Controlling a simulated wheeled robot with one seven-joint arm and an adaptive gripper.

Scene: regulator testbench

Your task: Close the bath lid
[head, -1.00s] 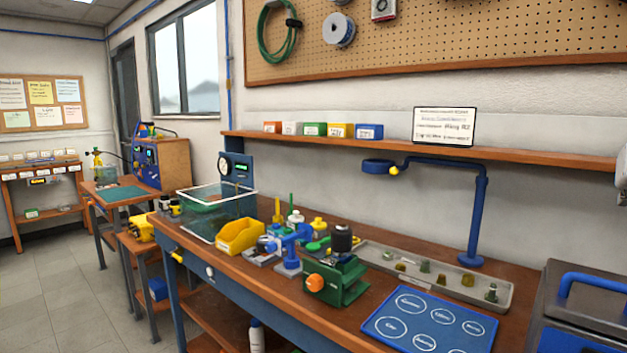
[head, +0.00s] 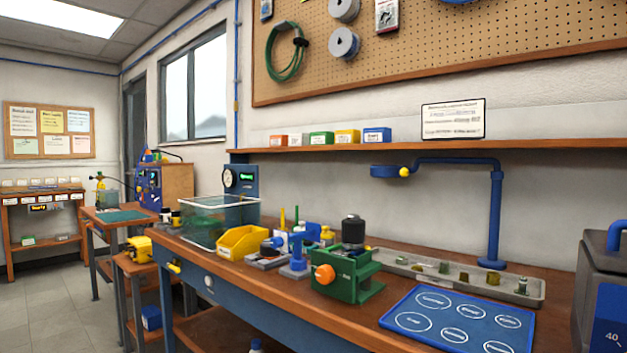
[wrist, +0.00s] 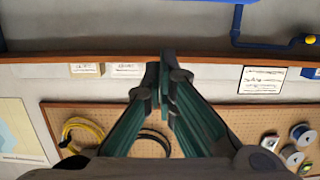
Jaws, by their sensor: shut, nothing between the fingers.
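A grey box with a blue handle on top and a blue panel reading 40 (head: 601,300) stands at the right edge of the head view and is cut off by it. It may be the bath; I cannot tell how its lid stands. A clear tank (head: 205,228) stands toward the left end of the bench, and I cannot make out a separate lid on it. My gripper (wrist: 164,65) shows in the wrist view with its green-and-dark fingers together, shut and empty. It faces the wall, touching nothing I can see. It is not in the head view.
The wooden bench holds a green fixture (head: 345,278), a yellow bin (head: 241,243), a blue mat (head: 445,320) and a long tray (head: 455,278). A blue curved arm (head: 495,215) rises at the back. A shelf (head: 440,146) runs along the wall above, under a pegboard (head: 480,45).

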